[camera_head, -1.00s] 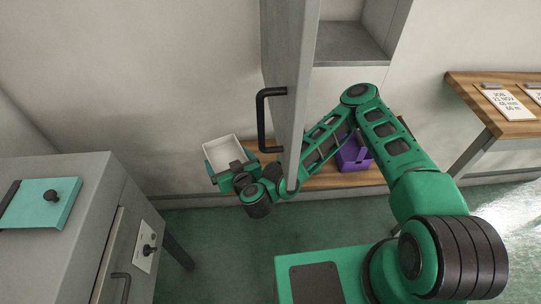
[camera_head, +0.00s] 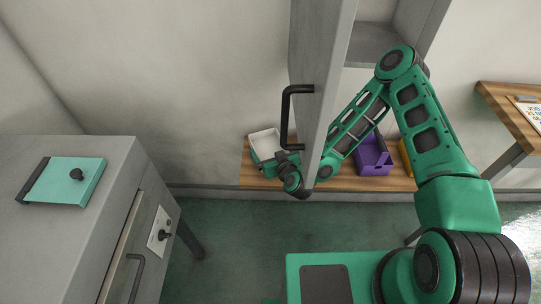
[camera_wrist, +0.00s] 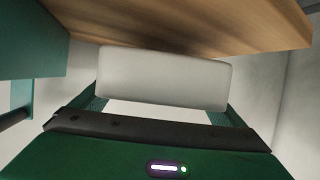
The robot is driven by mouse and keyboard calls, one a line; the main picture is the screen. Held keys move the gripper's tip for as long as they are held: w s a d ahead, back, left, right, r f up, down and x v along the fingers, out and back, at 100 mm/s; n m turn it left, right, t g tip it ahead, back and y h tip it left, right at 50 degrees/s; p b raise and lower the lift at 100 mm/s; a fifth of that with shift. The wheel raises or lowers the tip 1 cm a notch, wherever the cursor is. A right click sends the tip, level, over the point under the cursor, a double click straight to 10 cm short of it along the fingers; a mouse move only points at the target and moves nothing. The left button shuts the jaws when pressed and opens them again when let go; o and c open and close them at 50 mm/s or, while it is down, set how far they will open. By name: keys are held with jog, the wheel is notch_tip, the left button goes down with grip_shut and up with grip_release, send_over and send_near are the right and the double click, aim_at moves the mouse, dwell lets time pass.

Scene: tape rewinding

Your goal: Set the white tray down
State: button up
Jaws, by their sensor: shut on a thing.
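The white tray (camera_head: 264,142) is a small open box at the left end of the wooden bench (camera_head: 246,179) in the head view. My gripper (camera_head: 268,156) is shut on it, with green fingers at its sides. In the wrist view the tray (camera_wrist: 165,80) shows as a pale wall between the fingers, with the bench wood (camera_wrist: 190,25) close beyond it. I cannot tell whether the tray touches the bench. Part of the gripper and wrist is hidden behind the grey door.
The open grey door (camera_head: 318,90) with a black handle (camera_head: 287,118) stands in front of my forearm. A purple bin (camera_head: 373,160) and a yellow thing (camera_head: 405,157) are on the bench to the right. A grey cabinet (camera_head: 130,150) stands at the left.

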aim_at(271, 156)
jog(key=shift+f, duration=1.55)
jog(key=o, duration=0.8)
jog(key=v, duration=1.2)
